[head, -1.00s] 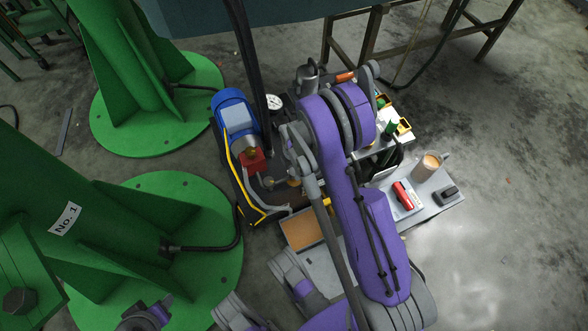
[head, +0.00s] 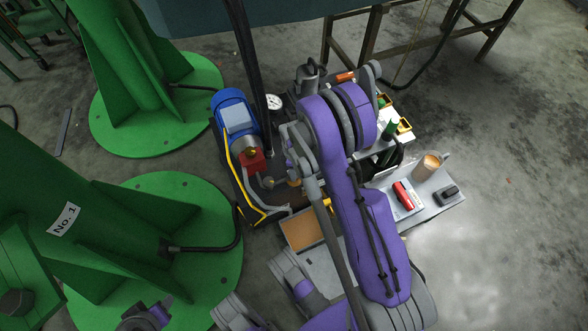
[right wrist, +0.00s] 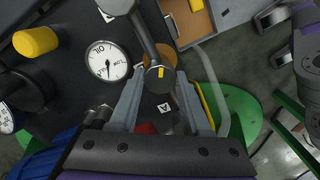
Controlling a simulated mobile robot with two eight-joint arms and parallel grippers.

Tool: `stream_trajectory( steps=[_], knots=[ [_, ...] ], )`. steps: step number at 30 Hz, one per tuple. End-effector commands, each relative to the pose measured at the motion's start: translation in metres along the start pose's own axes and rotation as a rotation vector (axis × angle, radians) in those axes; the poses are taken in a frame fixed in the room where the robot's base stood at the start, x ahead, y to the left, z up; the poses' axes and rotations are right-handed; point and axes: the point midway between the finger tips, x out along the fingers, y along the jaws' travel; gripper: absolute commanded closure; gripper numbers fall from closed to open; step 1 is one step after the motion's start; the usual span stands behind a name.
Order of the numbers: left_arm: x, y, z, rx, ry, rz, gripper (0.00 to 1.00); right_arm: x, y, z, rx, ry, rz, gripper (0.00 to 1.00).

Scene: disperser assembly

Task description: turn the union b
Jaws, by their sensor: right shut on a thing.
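In the right wrist view my right gripper (right wrist: 158,77) is shut on a dark round fitting (right wrist: 157,84) with a small yellow mark, which I take to be the union. A grey bar or pipe (right wrist: 143,38) runs up from it towards the top of the picture. White letter tags (right wrist: 165,107) lie on the dark plate nearby; I cannot tell for sure which belongs to this union. In the head view my right arm covers the gripper and the union. My left gripper's jaws do not show.
A pressure gauge (right wrist: 106,61) and a yellow cylinder (right wrist: 36,41) sit left of the union. The head view shows a blue motor (head: 236,112), an open tray (head: 301,229), and a side table (head: 427,202) with a cup (head: 427,168). Large green column bases (head: 195,205) stand at left.

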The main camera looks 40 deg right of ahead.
Motion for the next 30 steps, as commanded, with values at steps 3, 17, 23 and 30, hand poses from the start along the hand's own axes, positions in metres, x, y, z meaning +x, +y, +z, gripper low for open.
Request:
stream_trajectory(
  steps=[3, 17, 23, 30],
  knots=[
    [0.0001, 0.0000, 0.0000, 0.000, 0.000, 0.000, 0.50, -0.0001, 0.0002, 0.0001, 0.015, 0.000, 0.001, 1.00],
    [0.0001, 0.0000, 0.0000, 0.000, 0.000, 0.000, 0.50, -0.0001, 0.0002, 0.0001, 0.018, 0.000, 0.001, 0.40],
    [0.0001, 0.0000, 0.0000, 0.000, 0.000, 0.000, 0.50, -0.0001, 0.0001, 0.0001, 0.017, 0.000, 0.000, 0.22],
    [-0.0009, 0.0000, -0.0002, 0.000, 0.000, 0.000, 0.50, -0.0034, 0.0001, 0.0001, 0.016, 0.000, 0.000, 0.22]
  ],
)
